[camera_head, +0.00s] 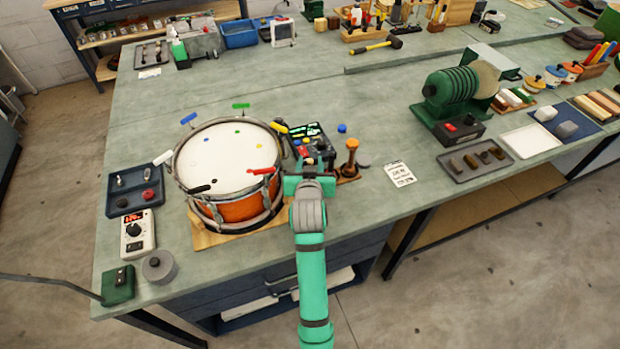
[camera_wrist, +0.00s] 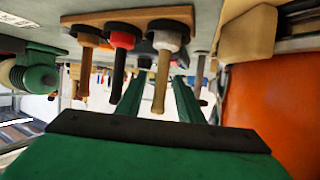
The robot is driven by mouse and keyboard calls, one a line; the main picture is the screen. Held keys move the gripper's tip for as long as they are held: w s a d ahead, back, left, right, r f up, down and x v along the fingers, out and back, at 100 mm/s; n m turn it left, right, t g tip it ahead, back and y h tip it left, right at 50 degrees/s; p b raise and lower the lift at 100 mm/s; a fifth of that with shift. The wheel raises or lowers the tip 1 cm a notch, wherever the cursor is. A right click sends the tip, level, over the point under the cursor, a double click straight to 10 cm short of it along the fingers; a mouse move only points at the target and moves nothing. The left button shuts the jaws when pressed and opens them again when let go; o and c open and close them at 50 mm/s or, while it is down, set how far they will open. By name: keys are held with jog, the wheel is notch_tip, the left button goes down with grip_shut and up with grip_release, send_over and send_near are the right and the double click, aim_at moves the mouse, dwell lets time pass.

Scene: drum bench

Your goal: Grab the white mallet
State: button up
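A wooden rack (camera_wrist: 75,40) of several mallets shows in the wrist view, with heads at the top and handles pointing down the picture.
An orange drum (camera_head: 232,208) with a white head stands close left of my gripper, with coloured-handled keys around its rim. Its orange side (camera_wrist: 275,110) is close in the wrist view. A white card (camera_head: 399,174) lies right of the rack. Bench (camera_head: 390,115) behind is mostly clear.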

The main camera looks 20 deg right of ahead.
jog(key=shift+x, duration=0.95)
grip_shut()
